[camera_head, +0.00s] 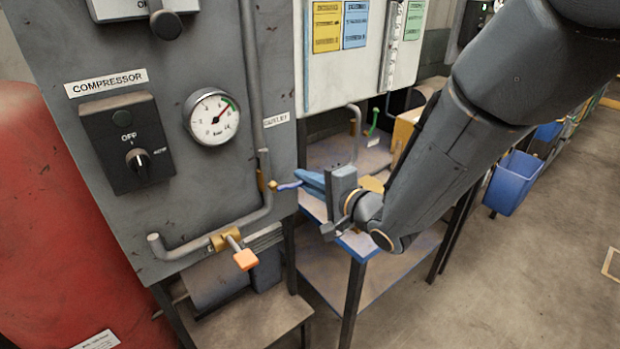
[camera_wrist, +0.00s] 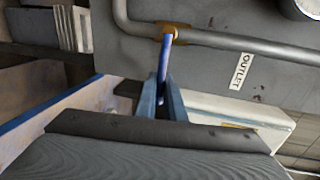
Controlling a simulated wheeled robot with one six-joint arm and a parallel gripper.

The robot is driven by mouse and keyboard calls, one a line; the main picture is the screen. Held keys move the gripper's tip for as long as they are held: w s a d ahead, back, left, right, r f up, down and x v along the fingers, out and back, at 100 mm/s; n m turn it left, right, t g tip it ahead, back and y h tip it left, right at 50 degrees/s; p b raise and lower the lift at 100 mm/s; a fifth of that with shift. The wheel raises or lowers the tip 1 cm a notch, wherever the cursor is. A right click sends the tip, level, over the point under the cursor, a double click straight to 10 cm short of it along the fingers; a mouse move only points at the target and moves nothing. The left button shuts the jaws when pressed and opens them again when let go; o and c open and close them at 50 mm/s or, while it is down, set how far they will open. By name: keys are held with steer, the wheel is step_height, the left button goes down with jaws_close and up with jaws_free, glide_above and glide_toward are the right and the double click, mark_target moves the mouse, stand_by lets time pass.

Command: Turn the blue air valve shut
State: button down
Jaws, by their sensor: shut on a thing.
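The blue air valve is a blue lever handle (camera_head: 289,186) on a brass body (camera_head: 272,185) on the grey pipe, at the right edge of the compressor panel. My gripper (camera_head: 305,181) comes from the right and is shut on the blue handle. In the wrist view the handle (camera_wrist: 166,62) runs from the brass body (camera_wrist: 174,30) down between my gripper's blue fingers (camera_wrist: 164,98). The handle sticks out from the pipe toward my gripper rather than lying along the pipe's vertical run. The fingers hide the handle's outer end.
An orange-handled valve (camera_head: 245,259) sits lower on the pipe. A pressure gauge (camera_head: 212,117) and a black switch box (camera_head: 128,142) are on the panel (camera_head: 220,55). An "OUTLET" label (camera_wrist: 241,71) is beside the valve. A blue-edged table (camera_head: 357,244) stands below my arm.

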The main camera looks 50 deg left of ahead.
steer(key=shift+w+r, duration=0.15)
steer(key=shift+w, duration=0.3)
steer(key=c, duration=2)
jaws_free()
steer(key=shift+o, duration=0.8)
steer(key=shift+w, duration=0.15)
steer(key=shift+s, duration=0.3)
steer(key=d+r+b, duration=0.1)
steer(key=d+b, duration=0.1)
steer(key=d, duration=0.5)
steer(key=shift+d, duration=0.3)
steer(key=shift+s+r, duration=0.1)
